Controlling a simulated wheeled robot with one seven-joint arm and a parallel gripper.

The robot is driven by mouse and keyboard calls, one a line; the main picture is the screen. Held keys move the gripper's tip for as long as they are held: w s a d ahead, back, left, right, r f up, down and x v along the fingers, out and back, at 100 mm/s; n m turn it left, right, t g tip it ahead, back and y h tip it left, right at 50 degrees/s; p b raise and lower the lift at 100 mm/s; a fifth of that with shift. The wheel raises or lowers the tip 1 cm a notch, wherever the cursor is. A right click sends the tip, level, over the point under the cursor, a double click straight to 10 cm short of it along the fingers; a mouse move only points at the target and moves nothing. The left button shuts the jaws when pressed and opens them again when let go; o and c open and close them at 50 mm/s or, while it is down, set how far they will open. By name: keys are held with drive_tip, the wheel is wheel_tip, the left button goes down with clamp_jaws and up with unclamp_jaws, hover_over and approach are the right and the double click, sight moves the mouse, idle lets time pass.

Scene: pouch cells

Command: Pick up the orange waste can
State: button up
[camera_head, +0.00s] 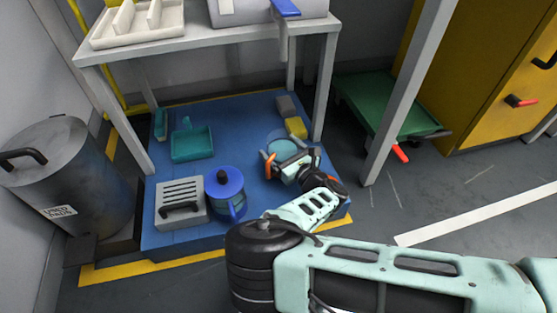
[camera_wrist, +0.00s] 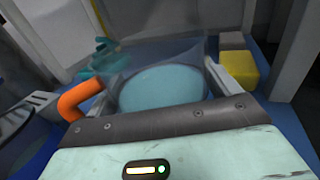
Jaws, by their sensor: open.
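A see-through, bluish round vessel (camera_head: 281,142) with an orange handle (camera_head: 267,163) stands on the blue platform (camera_head: 240,115), under the white bench. No fully orange can shows. In the wrist view the vessel (camera_wrist: 165,85) fills the middle, and its orange handle (camera_wrist: 78,99) sticks out to the left. My gripper (camera_head: 288,156) is low over the platform at the vessel. Its jaws are open, with one finger to the left and one to the right of the vessel. My gripper hides part of it, and I cannot tell whether the fingers touch it.
A blue lidded can (camera_head: 226,190) and a grey slotted box (camera_head: 181,202) stand at the platform's front left. A teal dustpan (camera_head: 192,145) lies behind them. A yellow block (camera_head: 296,127) and a grey block (camera_head: 288,106) are close behind the vessel. A bench leg (camera_head: 326,85) rises close to the right.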

drive_tip(key=c, duration=1.1)
drive_tip(key=shift+o, duration=0.2)
drive_tip(key=shift+r, duration=0.15)
